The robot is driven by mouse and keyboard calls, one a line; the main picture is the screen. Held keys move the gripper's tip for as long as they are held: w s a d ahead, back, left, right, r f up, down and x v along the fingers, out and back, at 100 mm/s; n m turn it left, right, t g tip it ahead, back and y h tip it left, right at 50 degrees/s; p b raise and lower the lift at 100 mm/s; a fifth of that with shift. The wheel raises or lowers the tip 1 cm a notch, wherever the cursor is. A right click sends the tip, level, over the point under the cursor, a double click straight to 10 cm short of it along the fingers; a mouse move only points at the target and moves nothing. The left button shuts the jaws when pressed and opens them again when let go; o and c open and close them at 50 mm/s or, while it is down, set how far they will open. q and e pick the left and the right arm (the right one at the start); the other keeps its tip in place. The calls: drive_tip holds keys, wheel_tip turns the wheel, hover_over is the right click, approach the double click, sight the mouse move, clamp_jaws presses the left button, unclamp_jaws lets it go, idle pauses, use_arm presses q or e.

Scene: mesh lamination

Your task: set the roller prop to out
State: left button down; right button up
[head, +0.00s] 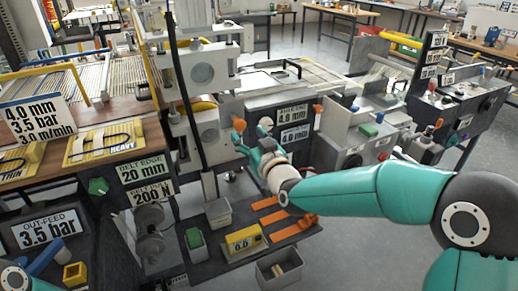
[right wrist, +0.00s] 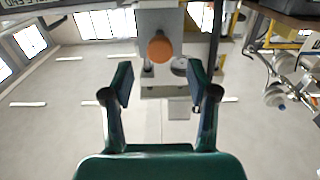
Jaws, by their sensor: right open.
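My right gripper (head: 240,138) reaches in from the right to the front of the grey upright machine with the rollers. It is open and empty. In the right wrist view, an orange round knob (right wrist: 161,48) on a grey block (right wrist: 158,20) appears ahead, between and slightly above the open fingertips (right wrist: 160,82), apart from them. In the head view an orange knob (head: 239,124) shows right at the fingertips. No label marks the roller prop, so I cannot tell for certain that this knob belongs to it, nor its setting. My left gripper is out of view.
A black post (head: 187,90) stands left of the gripper. Another orange knob (head: 317,109) is to the right.

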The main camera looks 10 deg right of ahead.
drive_tip(key=s, duration=0.3)
drive_tip(key=s+d, duration=0.1)
drive_tip(key=s, duration=0.1)
drive_tip(key=shift+s+d+f, duration=0.1)
drive_tip(key=shift+s, duration=0.3)
drive_tip(key=s+d+f+m+g+h+p, duration=0.1)
drive_tip(key=s+f+g, duration=0.25)
drive_tip(key=f, duration=1.05)
drive_tip(key=s+d+f+g+p, duration=0.1)
drive_tip(key=s+f+g+p, duration=0.2)
drive_tip(key=f, duration=1.1)
drive_tip(key=s+a+f+m+g, duration=0.1)
drive_tip(key=s+f+g, duration=0.4)
drive_tip(key=s, duration=0.6)
drive_tip(key=s+a+f+m+g+y, duration=0.1)
drive_tip(key=s+a+f+m+g, duration=0.1)
drive_tip(key=s+f+g, duration=0.3)
drive_tip(key=s+a+f, duration=0.1)
drive_tip(key=s+f, duration=0.2)
drive_tip(key=s, duration=0.4)
drive_tip(key=shift+f+y+b, duration=0.25)
drive_tip(key=shift+y+b, duration=0.05)
drive_tip(key=shift+b, duration=0.1)
